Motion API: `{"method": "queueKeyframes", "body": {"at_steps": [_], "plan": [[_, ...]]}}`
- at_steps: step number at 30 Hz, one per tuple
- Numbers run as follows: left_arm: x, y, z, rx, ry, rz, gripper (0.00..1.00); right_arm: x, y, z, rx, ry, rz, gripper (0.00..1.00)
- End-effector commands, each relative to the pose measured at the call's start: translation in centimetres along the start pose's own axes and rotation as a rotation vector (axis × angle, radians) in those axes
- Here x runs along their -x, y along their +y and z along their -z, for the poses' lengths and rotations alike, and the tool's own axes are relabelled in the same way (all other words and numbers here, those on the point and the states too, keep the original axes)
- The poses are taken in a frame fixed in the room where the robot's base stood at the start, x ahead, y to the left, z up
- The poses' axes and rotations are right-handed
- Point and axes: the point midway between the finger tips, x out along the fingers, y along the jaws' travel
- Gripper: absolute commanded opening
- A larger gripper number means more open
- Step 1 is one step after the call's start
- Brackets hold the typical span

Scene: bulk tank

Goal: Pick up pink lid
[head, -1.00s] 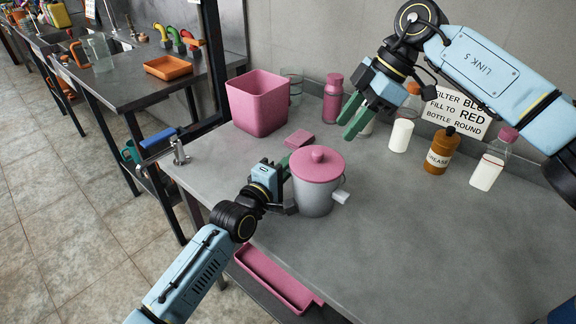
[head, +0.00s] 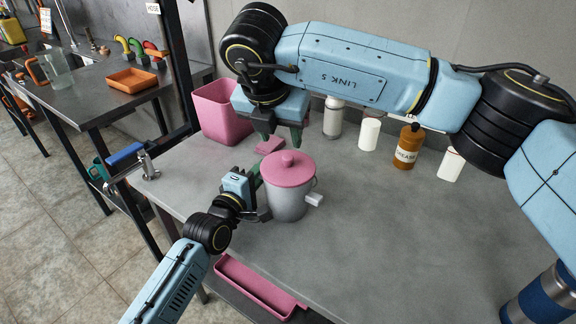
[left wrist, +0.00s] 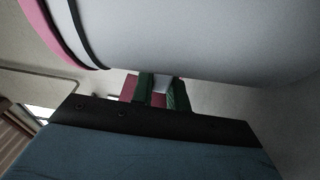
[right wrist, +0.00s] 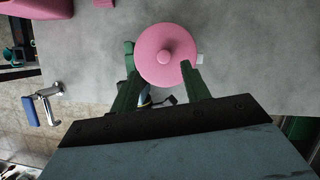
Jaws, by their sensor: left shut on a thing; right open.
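The pink lid (head: 287,170), round with a knob on top, sits on a grey pot (head: 287,203) on the table. In the right wrist view the lid (right wrist: 163,56) lies between and beyond the fingertips of my right gripper (right wrist: 158,56). My right gripper (head: 281,138) is open and empty, above and behind the pot in the head view. My left gripper (head: 260,190) is shut at the pot's left side; in the left wrist view its green fingers (left wrist: 160,92) close on a pale handle of the pot (left wrist: 161,85). The pot stands upright.
A pink bin (head: 217,112) and a small pink block (head: 270,145) stand behind the pot. A brown grease bottle (head: 409,147) and white-filled bottles (head: 369,132) line the wall. A pink tray (head: 255,287) sits below the table's front edge. The table right of the pot is clear.

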Motion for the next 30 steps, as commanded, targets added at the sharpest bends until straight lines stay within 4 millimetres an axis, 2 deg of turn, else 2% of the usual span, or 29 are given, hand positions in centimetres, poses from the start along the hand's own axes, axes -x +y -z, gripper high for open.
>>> {"method": "queueKeyframes", "body": {"at_steps": [8,17,24,30], "plan": [[0.0,0.0,0.0,0.000,-0.001,0.001,0.00,-1.9,-0.2,0.0,-0.003,0.002,0.000,0.47],[0.0,0.0,0.0,0.000,-0.001,0.001,0.00,-6.0,-0.6,0.4,-0.002,0.003,0.000,0.47],[0.0,0.0,0.0,0.000,0.000,0.001,0.00,-6.3,-0.6,0.3,-0.002,0.001,-0.001,0.47],[0.0,0.0,0.0,0.000,0.000,0.001,0.00,-6.3,-0.6,0.3,-0.003,0.001,-0.001,0.22]]}}
